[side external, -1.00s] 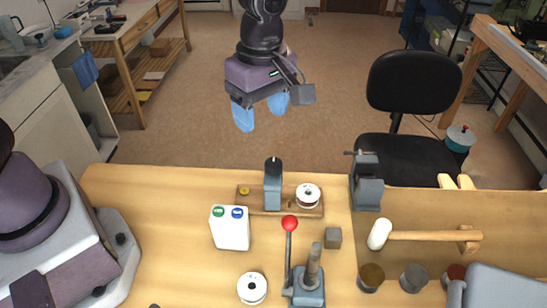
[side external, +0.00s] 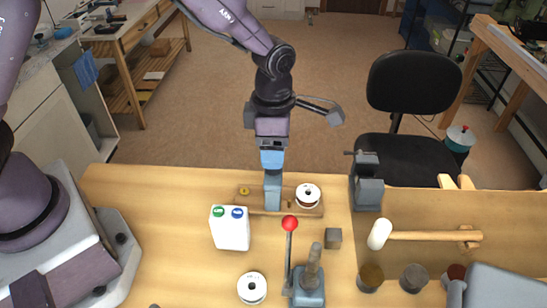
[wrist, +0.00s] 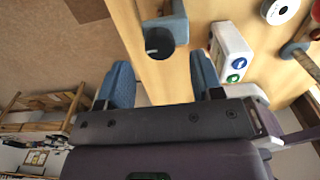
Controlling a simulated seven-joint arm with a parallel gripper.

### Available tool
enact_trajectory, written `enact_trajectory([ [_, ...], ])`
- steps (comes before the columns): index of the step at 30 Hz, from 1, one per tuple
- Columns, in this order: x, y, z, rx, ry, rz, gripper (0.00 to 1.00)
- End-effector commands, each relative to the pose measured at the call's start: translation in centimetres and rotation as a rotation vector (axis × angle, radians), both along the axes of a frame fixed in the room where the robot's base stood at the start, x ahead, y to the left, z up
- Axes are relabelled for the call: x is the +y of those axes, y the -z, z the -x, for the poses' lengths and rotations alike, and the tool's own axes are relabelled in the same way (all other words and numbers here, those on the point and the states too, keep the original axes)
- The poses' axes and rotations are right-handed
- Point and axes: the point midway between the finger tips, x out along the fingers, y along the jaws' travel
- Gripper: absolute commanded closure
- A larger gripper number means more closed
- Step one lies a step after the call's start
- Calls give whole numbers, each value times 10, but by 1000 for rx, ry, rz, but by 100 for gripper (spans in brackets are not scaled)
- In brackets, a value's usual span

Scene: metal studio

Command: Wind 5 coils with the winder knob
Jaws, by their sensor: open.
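Which part is the winder knob is unclear.
A white box (side external: 230,232) with green and blue round tops stands front-left of the winder. A red-ball lever (side external: 289,224) stands in front. Another spool (side external: 252,288), a grey cube (side external: 333,238), a vise-like block (side external: 367,190) and a mallet (side external: 420,236) are nearby.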

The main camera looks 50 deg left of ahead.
Motion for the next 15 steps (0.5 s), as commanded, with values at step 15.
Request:
enact_trajectory([
  [15, 0, 38, 0, -1, 0, 1, 40],
])
